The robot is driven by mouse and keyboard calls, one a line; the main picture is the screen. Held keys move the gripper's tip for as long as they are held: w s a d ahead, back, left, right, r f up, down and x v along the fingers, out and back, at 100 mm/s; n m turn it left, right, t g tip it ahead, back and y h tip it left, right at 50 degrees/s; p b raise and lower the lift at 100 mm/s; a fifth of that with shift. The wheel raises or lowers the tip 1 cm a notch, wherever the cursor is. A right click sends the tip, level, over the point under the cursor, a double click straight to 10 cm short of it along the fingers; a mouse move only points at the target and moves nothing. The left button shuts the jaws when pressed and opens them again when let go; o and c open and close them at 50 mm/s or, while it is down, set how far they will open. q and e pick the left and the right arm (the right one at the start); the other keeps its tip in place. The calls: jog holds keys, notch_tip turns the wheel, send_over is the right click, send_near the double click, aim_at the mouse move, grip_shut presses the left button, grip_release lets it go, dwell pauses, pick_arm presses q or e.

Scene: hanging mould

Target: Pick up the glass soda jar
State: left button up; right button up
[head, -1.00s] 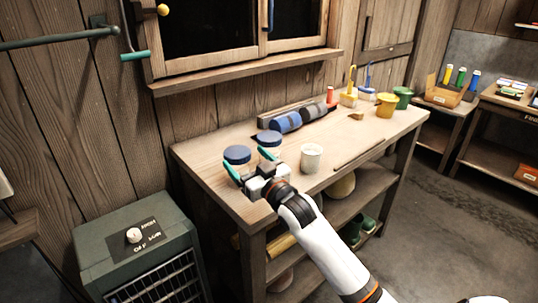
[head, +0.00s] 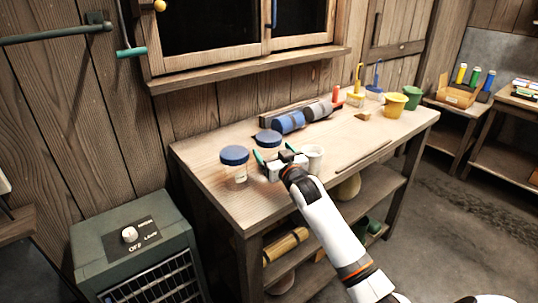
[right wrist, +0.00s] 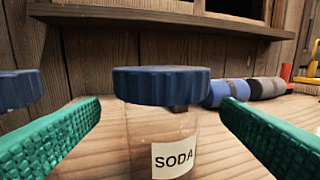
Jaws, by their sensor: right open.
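The glass soda jar (right wrist: 165,125) has a blue lid and a white label reading SODA, centred in the right wrist view. In the head view it is the blue-lidded jar (head: 268,141) farther back on the workbench, its lower part hidden by my right gripper. My right gripper (head: 275,158) is open, its green fingers on either side of the jar in the wrist view, with gaps and no visible contact. A second blue-lidded jar (head: 234,164) stands to the left; its lid edge shows in the wrist view (right wrist: 18,89). My left gripper is not in view.
The wooden workbench (head: 215,197) stands under a window. A white cup (head: 314,157) is just right of my gripper. Blue and grey rolls (head: 290,122) lie behind the jars. Yellow (head: 395,104) and green (head: 411,97) pots stand farther right. A green heater (head: 135,245) stands on the left.

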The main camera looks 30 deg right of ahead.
jog(key=w, duration=0.2)
jog(key=w+d, duration=0.1)
jog(key=w, duration=0.1)
jog(key=shift+w+f, duration=0.15)
jog(key=shift+w, duration=0.05)
jog(key=c, duration=1.1)
jog(key=shift+c, duration=0.3)
